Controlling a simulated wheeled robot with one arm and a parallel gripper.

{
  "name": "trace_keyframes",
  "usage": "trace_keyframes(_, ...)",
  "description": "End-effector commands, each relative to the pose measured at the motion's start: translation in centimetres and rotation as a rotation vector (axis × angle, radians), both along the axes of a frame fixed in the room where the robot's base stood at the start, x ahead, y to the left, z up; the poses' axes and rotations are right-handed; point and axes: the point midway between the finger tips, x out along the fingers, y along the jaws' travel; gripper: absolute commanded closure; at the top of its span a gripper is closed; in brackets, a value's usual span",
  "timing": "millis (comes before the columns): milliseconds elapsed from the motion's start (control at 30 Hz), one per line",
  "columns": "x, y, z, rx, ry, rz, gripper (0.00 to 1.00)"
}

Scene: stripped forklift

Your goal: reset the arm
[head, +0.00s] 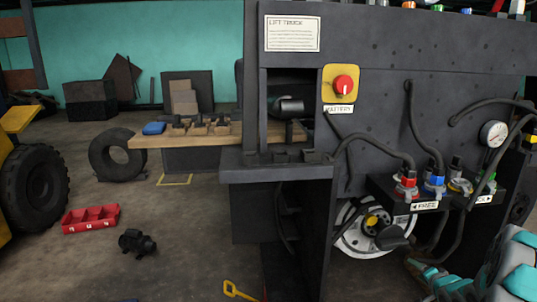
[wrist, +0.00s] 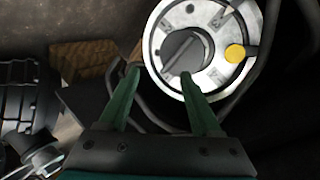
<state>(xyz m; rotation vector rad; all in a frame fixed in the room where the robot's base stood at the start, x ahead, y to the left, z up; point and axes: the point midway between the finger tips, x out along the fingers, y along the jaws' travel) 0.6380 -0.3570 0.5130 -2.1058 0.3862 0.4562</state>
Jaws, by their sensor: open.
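My gripper (wrist: 159,78) is open in the wrist view, its two green fingers spread apart with nothing held between them. Its fingertips point toward the silver round disc (wrist: 212,75), which has a dark slotted hub (wrist: 184,52) and a yellow knob (wrist: 235,53). The right finger overlaps the lower edge of the disc in the picture; I cannot tell whether it touches. In the head view the same disc (head: 357,243) sits low inside the dark forklift frame. My teal and grey arm shows at the lower right of the head view.
The dark forklift frame (head: 440,75) carries a red battery knob (head: 344,84), hoses, a gauge (head: 493,133) and coloured fittings (head: 434,185) close above my arm. A red tray (head: 90,219), a tyre (head: 112,158) and a small motor (head: 137,242) lie on the floor at left.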

Motion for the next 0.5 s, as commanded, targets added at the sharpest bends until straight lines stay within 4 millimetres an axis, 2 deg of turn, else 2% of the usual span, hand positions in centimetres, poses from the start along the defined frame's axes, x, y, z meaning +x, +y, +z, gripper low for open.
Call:
trace_keyframes(33,0.0,1.0,1.2,-0.054,0.046,0.008,0.35)
trace_keyframes(267,-2.7,5.1,4.5,-0.26,0.29,0.039,0.35)
trace_keyframes(367,-4.8,7.3,5.9,-0.326,0.394,0.066,0.35)
trace_keyframes(500,-8.7,10.9,7.6,-0.398,0.544,0.123,0.35)
